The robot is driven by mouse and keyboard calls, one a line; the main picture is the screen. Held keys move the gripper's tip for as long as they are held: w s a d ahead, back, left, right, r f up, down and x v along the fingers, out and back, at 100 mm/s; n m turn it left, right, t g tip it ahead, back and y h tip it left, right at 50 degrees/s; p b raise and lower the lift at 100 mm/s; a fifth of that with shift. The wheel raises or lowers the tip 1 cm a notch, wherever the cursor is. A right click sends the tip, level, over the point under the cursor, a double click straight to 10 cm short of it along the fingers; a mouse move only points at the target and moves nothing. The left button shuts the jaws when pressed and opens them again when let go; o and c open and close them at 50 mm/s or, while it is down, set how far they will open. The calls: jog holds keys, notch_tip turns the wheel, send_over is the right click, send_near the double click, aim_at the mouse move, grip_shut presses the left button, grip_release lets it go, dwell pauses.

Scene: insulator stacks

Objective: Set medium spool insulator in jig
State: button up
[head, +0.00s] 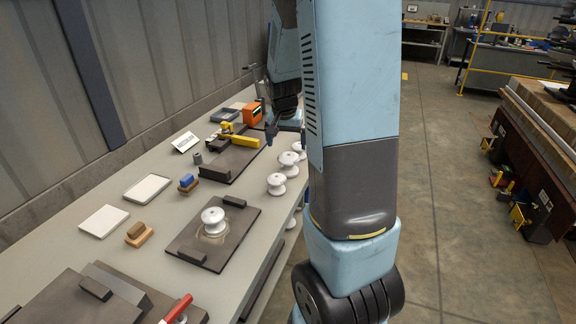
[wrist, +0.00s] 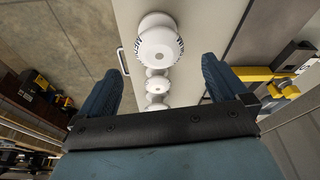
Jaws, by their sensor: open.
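My gripper (head: 271,136) is over the far part of the bench in the head view, partly hidden by my arm. In the wrist view my gripper (wrist: 161,68) is open, its blue fingers apart with nothing held. White spool insulators stand in a row below it: a large-looking one (wrist: 159,46) with dark marks on its rim, then two smaller-looking ones (wrist: 157,85) (wrist: 155,106). The head view shows row spools (head: 276,184) (head: 289,160) (head: 299,148) near the bench edge. Which is medium is unclear. Another white spool (head: 213,218) stands upright on a dark plate (head: 186,246), apparently the jig.
A second dark plate (head: 215,173) has a yellow part (head: 244,141) by it. An orange box (head: 252,113), white trays (head: 104,221), wooden block (head: 138,233) and red-handled tool (head: 178,308) lie on the bench. The wall borders its left side; open floor lies right.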

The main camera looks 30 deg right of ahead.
aim_at(289, 163)
jog(key=shift+x, duration=5.6)
jog(key=shift+d, duration=0.15)
jog(key=shift+c, duration=0.4)
jog(key=shift+r, duration=0.1)
jog(key=c, duration=1.3)
